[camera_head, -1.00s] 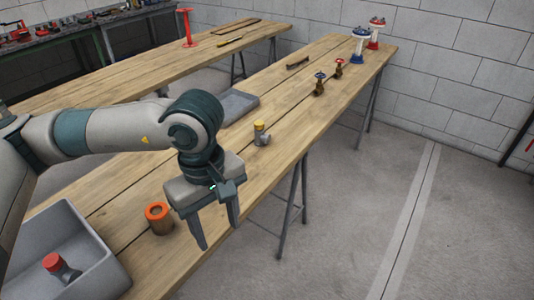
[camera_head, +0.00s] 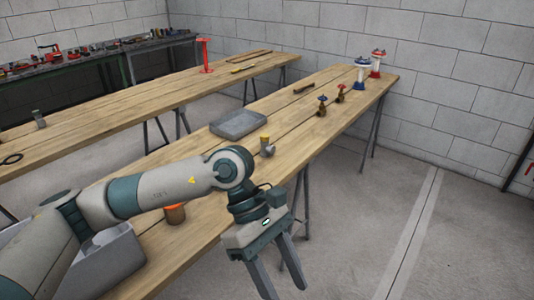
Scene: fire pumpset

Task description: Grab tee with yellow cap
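The tee with the yellow cap (camera_head: 266,146) stands on the near wooden table, close to its right edge, with the yellow cap on top. My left gripper (camera_head: 287,280) is open and empty, its two fingers pointing down. It hangs beyond the table's right edge, in front of the tee and well apart from it. The tee is in full view. My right gripper is not in view.
A grey tray (camera_head: 238,124) lies behind the tee. An orange-topped cylinder (camera_head: 175,214) and a grey bin (camera_head: 105,262) are partly hidden by my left arm. Valves (camera_head: 321,106) and hydrant-like parts (camera_head: 361,74) stand farther along the near table (camera_head: 300,122).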

